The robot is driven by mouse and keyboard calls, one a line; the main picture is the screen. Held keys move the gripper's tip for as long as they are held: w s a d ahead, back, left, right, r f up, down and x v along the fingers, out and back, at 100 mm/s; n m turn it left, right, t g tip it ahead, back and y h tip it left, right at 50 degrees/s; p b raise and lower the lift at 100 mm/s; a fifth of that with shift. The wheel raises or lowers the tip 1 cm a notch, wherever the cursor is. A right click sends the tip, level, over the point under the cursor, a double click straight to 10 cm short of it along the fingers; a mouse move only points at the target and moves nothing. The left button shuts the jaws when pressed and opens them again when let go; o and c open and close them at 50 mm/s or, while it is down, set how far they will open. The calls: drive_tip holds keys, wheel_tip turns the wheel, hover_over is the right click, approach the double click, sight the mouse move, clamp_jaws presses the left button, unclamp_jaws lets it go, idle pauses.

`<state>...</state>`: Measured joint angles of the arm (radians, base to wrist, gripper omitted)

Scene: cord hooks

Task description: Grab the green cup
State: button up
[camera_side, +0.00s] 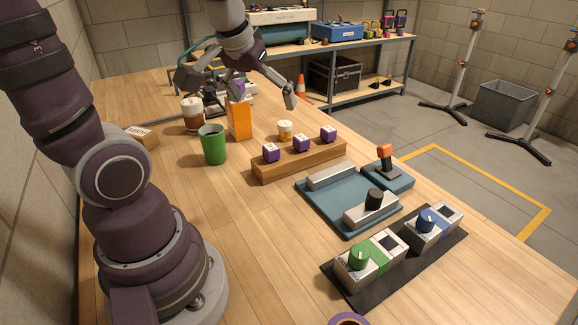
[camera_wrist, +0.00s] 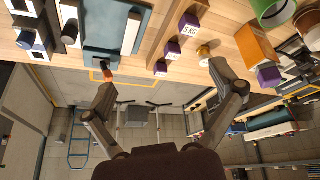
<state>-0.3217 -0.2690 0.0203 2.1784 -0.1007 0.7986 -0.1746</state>
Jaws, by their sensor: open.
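The green cup (camera_side: 213,145) stands upright on the wooden table, in front of an orange box. In the wrist view, the green cup (camera_wrist: 272,12) shows at the top right and is cut off by the frame edge. My gripper (camera_side: 238,92) is open, with its fingers spread wide, above and behind the cup near the orange box. In the wrist view, the spread fingers of my gripper (camera_wrist: 152,92) have nothing between them, and the cup lies beyond the right finger.
The orange box (camera_side: 240,120) stands close behind the cup, with a brown lidded cup (camera_side: 193,115) to its left. A wooden block (camera_side: 300,160) with purple weights lies to the right. A cardboard box (camera_side: 141,137) sits left. Bare table lies in front of the cup.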

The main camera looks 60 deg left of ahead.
drive_tip(key=a+f+n+g+y, duration=0.1)
drive_tip(key=a+f+n, duration=0.15)
drive_tip(key=a, duration=0.35)
drive_tip(key=a+f+n+g, duration=0.1)
drive_tip(key=a+n, duration=0.3)
drive_tip(key=a, duration=0.2)
drive_tip(key=n+g+y, duration=0.1)
drive_tip(key=n+g, duration=0.1)
drive_tip(key=n, duration=0.2)
hover_over(212, 140)
wheel_tip(212, 140, down, 4)
drive_tip(key=x, duration=1.1)
drive_tip(key=shift+w+d, duration=0.2)
drive_tip(key=shift+w, duration=0.1)
drive_tip(key=c, duration=1)
